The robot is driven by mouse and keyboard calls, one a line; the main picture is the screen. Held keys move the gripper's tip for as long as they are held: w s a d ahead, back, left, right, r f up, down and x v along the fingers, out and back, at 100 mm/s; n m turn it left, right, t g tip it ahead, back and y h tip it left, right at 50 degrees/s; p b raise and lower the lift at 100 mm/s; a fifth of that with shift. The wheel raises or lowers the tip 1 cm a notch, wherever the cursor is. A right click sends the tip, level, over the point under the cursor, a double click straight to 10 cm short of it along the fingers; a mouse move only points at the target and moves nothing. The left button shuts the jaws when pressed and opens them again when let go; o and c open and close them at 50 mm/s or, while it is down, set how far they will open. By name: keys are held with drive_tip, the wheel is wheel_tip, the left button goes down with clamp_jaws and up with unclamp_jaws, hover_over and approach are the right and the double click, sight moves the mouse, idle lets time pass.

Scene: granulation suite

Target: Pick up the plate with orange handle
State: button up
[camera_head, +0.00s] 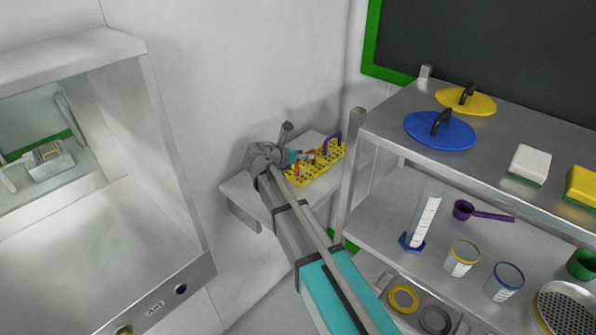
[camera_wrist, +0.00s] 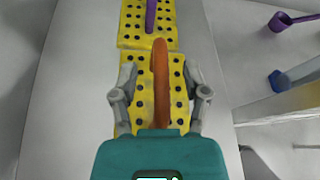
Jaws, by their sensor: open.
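The plate with the orange handle (camera_wrist: 161,85) is yellow with rows of dark holes. In the wrist view the plate surface (camera_wrist: 141,68) lies below my gripper (camera_wrist: 161,100). The jaws are open, with one finger on each side of the orange handle, and the handle stands between them. I cannot tell whether a finger touches it. In the head view my gripper (camera_head: 290,158) is over the small corner shelf, and it partly hides the plate (camera_head: 300,176).
A second yellow plate with a purple handle (camera_head: 332,145) lies just beyond, on the same grey shelf (camera_head: 245,189). A metal rack (camera_head: 375,150) stands to the right, with blue (camera_head: 425,132) and yellow (camera_head: 480,104) lids, a measuring cylinder (camera_head: 425,215) and a purple scoop (camera_head: 485,213).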

drive_tip(key=shift+w+d+f, duration=0.25)
drive_tip(key=shift+w+d, duration=0.15)
drive_tip(key=shift+d, duration=0.05)
clamp_jaws()
idle(0.4)
